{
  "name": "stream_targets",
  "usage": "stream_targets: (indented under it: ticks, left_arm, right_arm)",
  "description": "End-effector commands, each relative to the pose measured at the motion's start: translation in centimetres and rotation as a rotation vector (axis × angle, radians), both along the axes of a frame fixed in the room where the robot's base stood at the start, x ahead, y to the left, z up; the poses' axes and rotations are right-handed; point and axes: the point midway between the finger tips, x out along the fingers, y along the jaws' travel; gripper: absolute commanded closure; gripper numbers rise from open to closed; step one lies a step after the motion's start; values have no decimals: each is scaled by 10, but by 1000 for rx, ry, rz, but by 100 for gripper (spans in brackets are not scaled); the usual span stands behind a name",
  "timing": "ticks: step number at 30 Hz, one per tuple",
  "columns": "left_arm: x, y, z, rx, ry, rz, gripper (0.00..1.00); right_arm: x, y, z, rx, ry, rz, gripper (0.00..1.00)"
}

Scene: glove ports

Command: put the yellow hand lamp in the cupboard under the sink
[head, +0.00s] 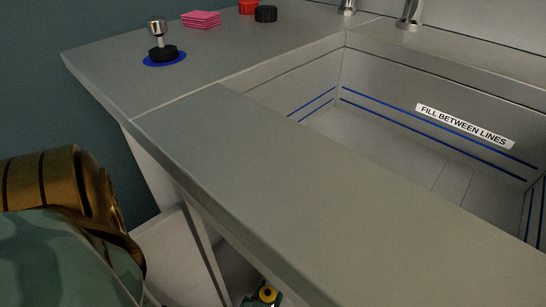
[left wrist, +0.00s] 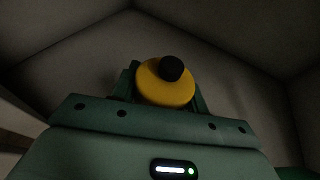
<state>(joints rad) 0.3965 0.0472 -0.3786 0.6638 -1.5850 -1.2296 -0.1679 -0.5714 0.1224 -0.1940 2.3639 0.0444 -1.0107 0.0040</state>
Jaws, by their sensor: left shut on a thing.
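The yellow hand lamp (left wrist: 158,88), with a round black part on it, sits between the green fingers of my left gripper (left wrist: 165,95) in the left wrist view. My left gripper is shut on it. In the head view a bit of the lamp (head: 267,294) shows at the bottom edge, low in the opening of the cupboard under the sink (head: 232,268). The wrist view shows dim grey walls around the lamp. I cannot tell whether the lamp touches the cupboard floor. My right gripper is not in view.
The grey counter (head: 240,165) overhangs the opening, with the sink basin (head: 400,150) to its right. A pale door or panel (head: 178,255) stands left of the opening. A metal-knobbed black piece (head: 160,50), pink sponges (head: 201,19) and a black cap (head: 266,14) stand at the back.

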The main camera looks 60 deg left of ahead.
Motion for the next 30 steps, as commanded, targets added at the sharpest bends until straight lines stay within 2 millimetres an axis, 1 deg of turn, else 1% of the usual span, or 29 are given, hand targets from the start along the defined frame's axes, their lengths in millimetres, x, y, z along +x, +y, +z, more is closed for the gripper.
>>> stream_targets:
  ticks: [1, 9, 12, 13, 14, 15, 26, 29, 30]
  left_arm:
    - [-1, -1, -3, 0, 1, 0, 86]
    - [0, -1, -1, 1, -3, -1, 86]
    - [1, -2, -4, 1, -2, -1, 86]
    - [0, -1, -4, 0, -2, -1, 47]
    - [0, -1, -4, -1, -3, 0, 39]
    - [0, -1, -4, -1, -3, 0, 34]
    - [-1, -1, -2, -1, -2, 1, 34]
    - [-12, -10, 5, 0, -2, -1, 34]
    - [-19, -15, 9, -1, -3, -1, 34]
  right_arm:
    - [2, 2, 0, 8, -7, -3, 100]
    - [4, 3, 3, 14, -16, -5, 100]
    - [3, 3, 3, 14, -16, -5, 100]
    - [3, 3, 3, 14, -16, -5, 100]
    - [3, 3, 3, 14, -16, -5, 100]
    - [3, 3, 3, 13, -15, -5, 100]
    - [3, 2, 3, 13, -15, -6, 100]
    - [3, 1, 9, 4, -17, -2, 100]
    - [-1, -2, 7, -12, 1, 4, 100]
